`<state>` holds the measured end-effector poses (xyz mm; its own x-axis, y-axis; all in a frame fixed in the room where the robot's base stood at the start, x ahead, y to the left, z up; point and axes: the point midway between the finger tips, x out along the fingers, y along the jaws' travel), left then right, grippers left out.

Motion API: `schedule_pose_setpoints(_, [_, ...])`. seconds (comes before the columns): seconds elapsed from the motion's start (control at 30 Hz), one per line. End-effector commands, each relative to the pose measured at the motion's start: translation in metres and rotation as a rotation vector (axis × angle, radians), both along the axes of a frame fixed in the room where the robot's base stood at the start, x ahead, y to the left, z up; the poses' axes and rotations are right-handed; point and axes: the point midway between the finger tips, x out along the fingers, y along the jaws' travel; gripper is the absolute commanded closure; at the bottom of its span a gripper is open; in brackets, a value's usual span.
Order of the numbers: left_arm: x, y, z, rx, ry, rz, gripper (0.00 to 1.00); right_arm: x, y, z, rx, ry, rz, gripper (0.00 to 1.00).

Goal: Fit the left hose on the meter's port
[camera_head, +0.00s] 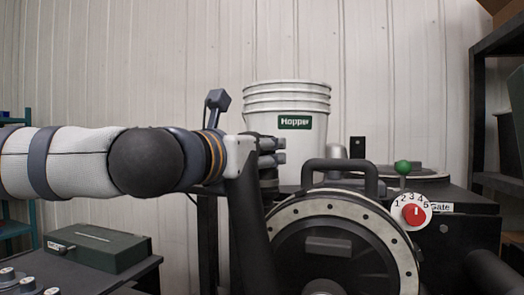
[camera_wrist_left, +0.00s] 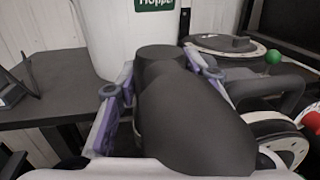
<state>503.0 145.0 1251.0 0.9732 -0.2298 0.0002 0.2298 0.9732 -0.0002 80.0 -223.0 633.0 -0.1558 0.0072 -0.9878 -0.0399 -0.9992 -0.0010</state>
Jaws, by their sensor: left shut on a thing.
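My left gripper (camera_head: 272,151) is shut on a thick black hose (camera_head: 250,225), which hangs down below it in the head view. In the left wrist view the hose (camera_wrist_left: 190,115) lies between the two purple-grey fingers (camera_wrist_left: 160,85), its blunt end pointing away from the wrist. The seed meter (camera_head: 335,205), a black drum with a pale bolted ring and a handle, stands right of the gripper. The hose end is apart from the drum in the head view. I cannot make out the port for certain. My right gripper is not in view.
A white Hopper bucket (camera_head: 290,105) stands behind the gripper. A dark green box (camera_head: 97,248) sits on a bench at the lower left. A dark shelf (camera_head: 490,120) stands far right.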

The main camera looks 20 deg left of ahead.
Motion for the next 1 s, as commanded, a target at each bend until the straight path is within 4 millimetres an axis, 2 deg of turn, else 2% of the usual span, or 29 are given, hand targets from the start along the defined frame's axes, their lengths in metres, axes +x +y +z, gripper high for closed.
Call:
schedule_pose_setpoints(0.6, [-0.0001,0.0000,-0.0080,0.001,-0.002,0.000,1.00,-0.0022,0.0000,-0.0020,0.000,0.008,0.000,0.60])
schedule_pose_setpoints(0.63, [-0.0002,-0.0001,-0.0078,0.001,-0.002,0.000,0.62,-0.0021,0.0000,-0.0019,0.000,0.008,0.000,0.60])
schedule_pose_setpoints(0.7, [-0.0003,0.0000,-0.0075,0.001,-0.002,0.000,0.46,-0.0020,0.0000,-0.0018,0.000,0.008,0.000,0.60])
schedule_pose_setpoints(0.73, [-0.0003,0.0000,-0.0075,0.001,-0.002,0.000,0.43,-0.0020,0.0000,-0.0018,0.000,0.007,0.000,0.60])
schedule_pose_setpoints(1.0, [-0.0005,0.0001,-0.0087,0.000,0.001,0.000,0.43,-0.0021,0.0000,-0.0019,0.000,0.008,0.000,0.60])
